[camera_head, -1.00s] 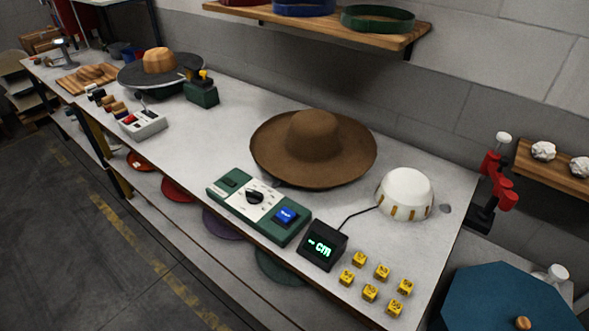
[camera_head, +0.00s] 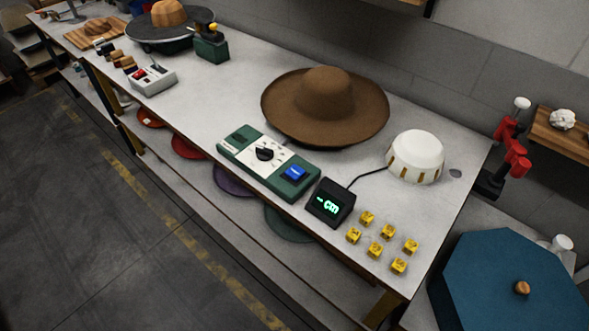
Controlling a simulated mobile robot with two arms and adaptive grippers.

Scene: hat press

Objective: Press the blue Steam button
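The blue button (camera_head: 295,173) sits at the right end of a green and white control box (camera_head: 266,182) near the front edge of the table. Its label is too small to read. A black dial (camera_head: 265,153) is on the white middle part of the same box. Nothing covers the button. A brown wide-brimmed hat (camera_head: 326,100) rests behind the box. Neither of my grippers is in view.
A black display (camera_head: 331,202) with green characters stands right of the box, wired to a white dome (camera_head: 415,156). Several yellow cubes (camera_head: 375,250) lie at the front right. A grey box (camera_head: 150,80) with a red switch stands further left on the table (camera_head: 215,105).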

